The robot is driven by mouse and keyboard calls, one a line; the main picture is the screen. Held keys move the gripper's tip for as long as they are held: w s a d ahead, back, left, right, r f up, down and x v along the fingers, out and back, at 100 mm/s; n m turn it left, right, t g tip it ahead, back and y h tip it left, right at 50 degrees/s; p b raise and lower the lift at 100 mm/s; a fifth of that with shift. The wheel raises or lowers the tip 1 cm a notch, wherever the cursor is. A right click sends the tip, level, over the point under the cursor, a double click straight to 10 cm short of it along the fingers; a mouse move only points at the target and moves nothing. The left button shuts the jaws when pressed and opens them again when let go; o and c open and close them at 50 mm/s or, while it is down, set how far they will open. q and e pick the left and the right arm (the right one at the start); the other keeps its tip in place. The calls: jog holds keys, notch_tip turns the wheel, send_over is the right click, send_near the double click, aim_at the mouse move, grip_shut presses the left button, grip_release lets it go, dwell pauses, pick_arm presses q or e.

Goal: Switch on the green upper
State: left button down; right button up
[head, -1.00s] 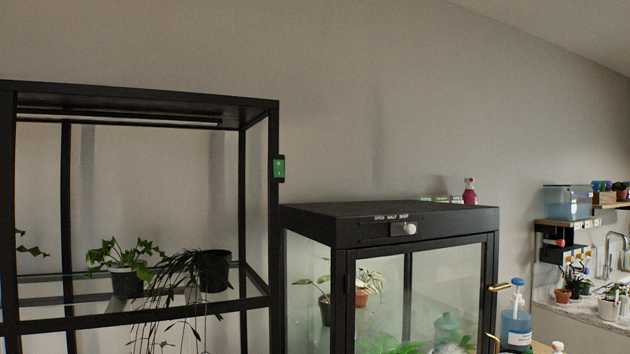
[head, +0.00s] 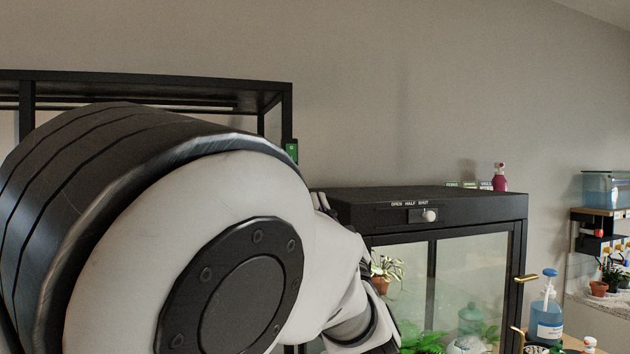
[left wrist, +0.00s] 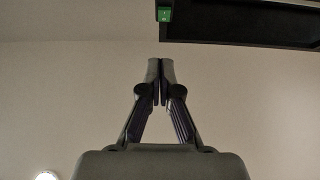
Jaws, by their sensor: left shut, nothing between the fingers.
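The green switch (head: 291,150) sits on the right post of the tall black shelf frame (head: 200,78), just above my left arm in the head view. In the left wrist view the green switch (left wrist: 164,14) shows at the top, on the end of a dark bar. My left gripper (left wrist: 160,64) is shut and empty, with its fingertips pointing up, below the switch and apart from it in that picture. In the head view my left arm's large links cover much of the shelf, and the fingertips are hidden. My right gripper is not in view.
A black glass cabinet (head: 440,205) with a white knob (head: 430,216) stands right of the shelf. A pink spray bottle (head: 499,177) and small labelled boxes stand near its top. A blue pump bottle (head: 546,310) stands at the lower right. The wall above is clear.

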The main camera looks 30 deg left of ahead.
pick_arm(q)
jog(key=a+f+p+x, duration=0.1)
jog(key=p+x, duration=0.7)
jog(key=x, duration=0.5)
jog(key=shift+w+a, duration=0.25)
jog(key=shift+d, duration=0.1)
